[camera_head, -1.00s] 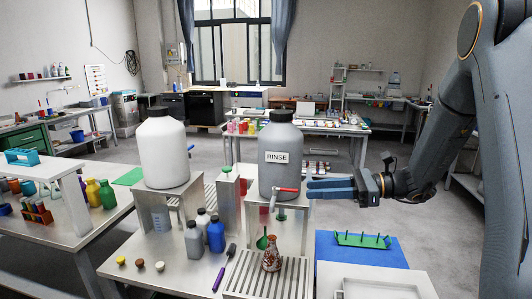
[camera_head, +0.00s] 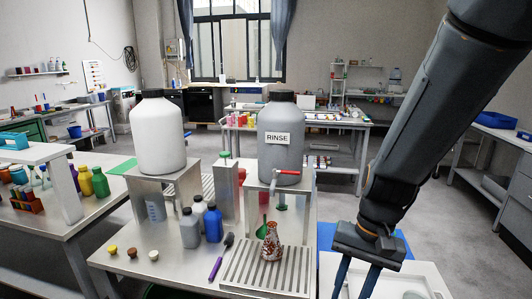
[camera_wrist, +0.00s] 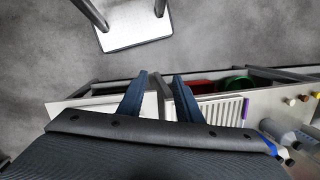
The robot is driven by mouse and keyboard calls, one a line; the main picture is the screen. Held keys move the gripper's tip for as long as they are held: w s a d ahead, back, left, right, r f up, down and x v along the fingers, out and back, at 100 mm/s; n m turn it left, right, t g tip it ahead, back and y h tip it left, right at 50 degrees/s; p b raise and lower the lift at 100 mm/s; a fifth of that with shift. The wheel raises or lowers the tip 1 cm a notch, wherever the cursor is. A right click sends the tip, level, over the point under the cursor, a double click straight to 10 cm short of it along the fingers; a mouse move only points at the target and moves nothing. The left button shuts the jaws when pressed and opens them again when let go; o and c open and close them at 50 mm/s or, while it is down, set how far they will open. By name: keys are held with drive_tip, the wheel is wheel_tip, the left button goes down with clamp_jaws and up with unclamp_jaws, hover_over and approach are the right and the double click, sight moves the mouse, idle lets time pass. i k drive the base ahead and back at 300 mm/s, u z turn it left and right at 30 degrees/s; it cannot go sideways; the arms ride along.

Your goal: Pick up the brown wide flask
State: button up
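A small brown, mottled flask (camera_head: 272,242) with a wide base and narrow neck stands upright on the slatted metal rack (camera_head: 240,272), in the head view. My gripper (camera_head: 352,284) points down to the right of the flask and rack, clearly apart from them; its fingertips are cut off by the bottom edge. In the wrist view my gripper (camera_wrist: 160,78) shows two blue fingers spread apart with nothing between them. I cannot make out the flask in the wrist view.
The RINSE bottle (camera_head: 281,139) stands on a metal stand behind the flask, its tap above a green funnel (camera_head: 263,222). A blue mat (camera_head: 328,235) is to the right.

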sight(272, 250)
drive_tip(key=k, duration=0.5)
drive_tip(key=u, duration=1.5)
drive_tip(key=i, duration=1.1)
drive_tip(key=z, duration=2.3)
drive_tip(key=i, duration=0.5)
drive_tip(key=z, duration=0.05)
